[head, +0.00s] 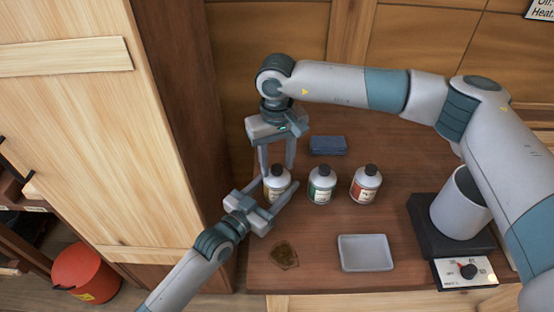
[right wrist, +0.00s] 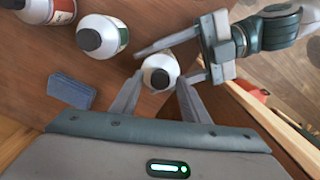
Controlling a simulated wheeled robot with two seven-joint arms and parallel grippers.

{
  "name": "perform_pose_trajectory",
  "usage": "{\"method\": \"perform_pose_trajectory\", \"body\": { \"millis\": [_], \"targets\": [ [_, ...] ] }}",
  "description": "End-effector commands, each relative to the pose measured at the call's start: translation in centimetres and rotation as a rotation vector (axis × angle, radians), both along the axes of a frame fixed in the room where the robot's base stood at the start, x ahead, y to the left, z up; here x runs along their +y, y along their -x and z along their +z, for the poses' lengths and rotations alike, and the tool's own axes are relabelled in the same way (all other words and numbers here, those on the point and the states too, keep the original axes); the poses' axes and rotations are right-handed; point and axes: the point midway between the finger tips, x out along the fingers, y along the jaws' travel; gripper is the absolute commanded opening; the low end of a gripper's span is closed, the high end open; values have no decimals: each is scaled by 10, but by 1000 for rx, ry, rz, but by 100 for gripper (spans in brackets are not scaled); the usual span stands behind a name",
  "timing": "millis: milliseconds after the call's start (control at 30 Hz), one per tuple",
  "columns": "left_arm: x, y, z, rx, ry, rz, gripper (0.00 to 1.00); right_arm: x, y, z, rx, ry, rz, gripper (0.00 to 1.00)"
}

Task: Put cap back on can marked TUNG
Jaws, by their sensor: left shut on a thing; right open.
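Three pale cans stand upright in a row on the wooden bench, each with a black top. The leftmost can (head: 277,190) has a yellowish label, the middle can (head: 321,190) a green one, the right can (head: 365,190) a red one. I cannot read the lettering. My left gripper (head: 273,188) is shut on the leftmost can's body. My right gripper (head: 277,172) is open, pointing down, its fingers on either side of that can's top. In the right wrist view, a black cap (right wrist: 160,78) sits on the leftmost can; I cannot tell whether it is tight.
A blue block (head: 328,145) lies behind the cans. A pale tray (head: 365,252) and a brown stained rag (head: 284,255) lie in front. A grey pot (head: 460,205) stands on a dark hotplate (head: 428,235) at the right. A wooden cabinet (head: 90,120) rises at the left.

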Motion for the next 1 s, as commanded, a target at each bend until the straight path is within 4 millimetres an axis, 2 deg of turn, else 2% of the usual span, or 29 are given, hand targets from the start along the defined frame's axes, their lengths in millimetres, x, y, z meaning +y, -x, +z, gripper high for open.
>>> {"method": "perform_pose_trajectory", "body": {
  "millis": [33,100,200,433,567,667,1000],
  "targets": [
    [0,0,-1,1,-1,0,0,0,0,0,0,0,0,37],
    [0,0,-1,1,-1,0,0,0,0,0,0,0,0,20],
    [0,0,-1,1,-1,0,0,0,0,0,0,0,0,0],
    [0,0,-1,1,-1,0,0,0,0,0,-1,0,-5,0],
    [0,0,-1,1,-1,0,0,0,0,0,-1,0,-67,0],
    [0,0,-1,1,-1,0,0,0,0,0,-1,-1,-175,0],
    [0,0,-1,1,-1,0,0,0,0,0,-1,0,-695,0]
  ]
}}
